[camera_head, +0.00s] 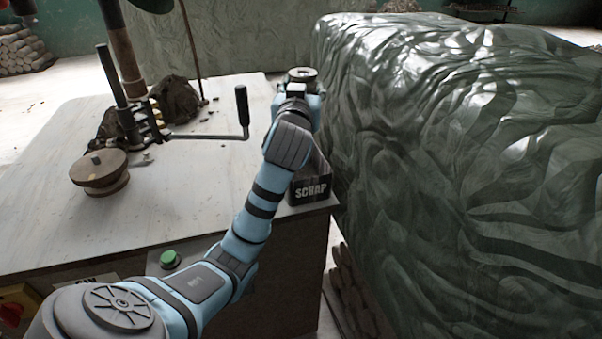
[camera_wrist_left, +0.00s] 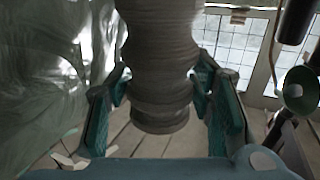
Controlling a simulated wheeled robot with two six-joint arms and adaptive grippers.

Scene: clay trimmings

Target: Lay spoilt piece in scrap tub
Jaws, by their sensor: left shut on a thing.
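The spoilt piece (camera_wrist_left: 160,55) is a grey, ridged, round clay form in the left wrist view. My left gripper (camera_wrist_left: 162,85) is shut on it, with a teal finger on each side. The dark scrap tub (camera_head: 311,191), marked SCRAP, stands at the bench's right edge, below and beside my forearm. My right gripper is not in view.
A large heap under dark plastic sheeting (camera_head: 460,150) stands close to the right of the bench (camera_head: 130,222). A crank handle (camera_head: 242,110), a round brown lidded object (camera_head: 103,172) and a dark lump (camera_head: 175,100) are on the left. The bench's front left is mostly clear.

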